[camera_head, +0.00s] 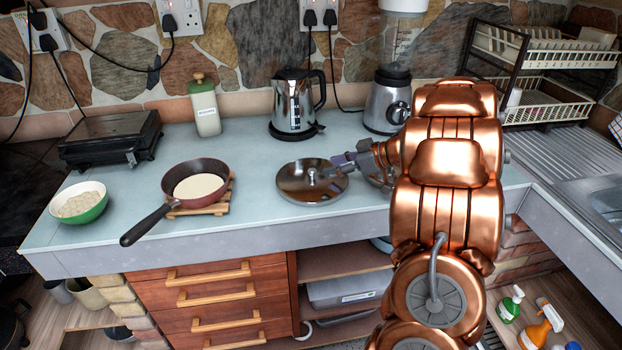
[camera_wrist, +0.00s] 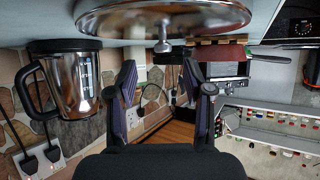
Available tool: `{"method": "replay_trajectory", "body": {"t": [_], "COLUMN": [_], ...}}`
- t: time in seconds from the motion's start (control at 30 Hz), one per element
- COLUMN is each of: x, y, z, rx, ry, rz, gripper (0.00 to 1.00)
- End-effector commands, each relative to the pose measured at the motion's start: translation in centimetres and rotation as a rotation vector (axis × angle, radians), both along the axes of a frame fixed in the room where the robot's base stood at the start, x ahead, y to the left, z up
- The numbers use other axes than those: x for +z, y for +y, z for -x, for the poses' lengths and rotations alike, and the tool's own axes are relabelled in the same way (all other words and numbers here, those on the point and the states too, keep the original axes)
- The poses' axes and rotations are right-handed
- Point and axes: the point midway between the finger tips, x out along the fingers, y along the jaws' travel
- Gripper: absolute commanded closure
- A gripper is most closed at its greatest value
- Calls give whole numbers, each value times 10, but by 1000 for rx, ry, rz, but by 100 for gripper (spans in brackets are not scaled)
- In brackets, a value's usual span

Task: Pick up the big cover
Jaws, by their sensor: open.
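The big cover (camera_head: 298,188) is a round, shiny metal lid with a knob. It lies on the pale counter, in the middle of the head view. In the wrist view, which is upside down, the big cover (camera_wrist: 205,14) fills the top, with its knob (camera_wrist: 162,42) pointing down the picture. My gripper (camera_head: 342,164) is just right of the knob in the head view. In the wrist view my gripper (camera_wrist: 160,78) is open and empty, its fingers apart on either side of the knob's line. A second shiny round piece (camera_head: 379,181) is mostly hidden behind my arm.
A frying pan (camera_head: 193,168) on a wooden trivet and a green bowl (camera_head: 80,203) stand to the left. A kettle (camera_head: 292,104), a blender (camera_head: 387,102) and a canister (camera_head: 204,108) stand behind. The counter's front edge is close to the cover.

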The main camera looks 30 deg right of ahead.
Motion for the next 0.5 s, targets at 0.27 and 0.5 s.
{"method": "replay_trajectory", "body": {"t": [0.27,0.5], "x": [-6,-16], "y": [11,27], "z": [-14,-33], "rx": [1,0], "ry": [-1,0], "rz": [3,2], "gripper": [49,49]}}
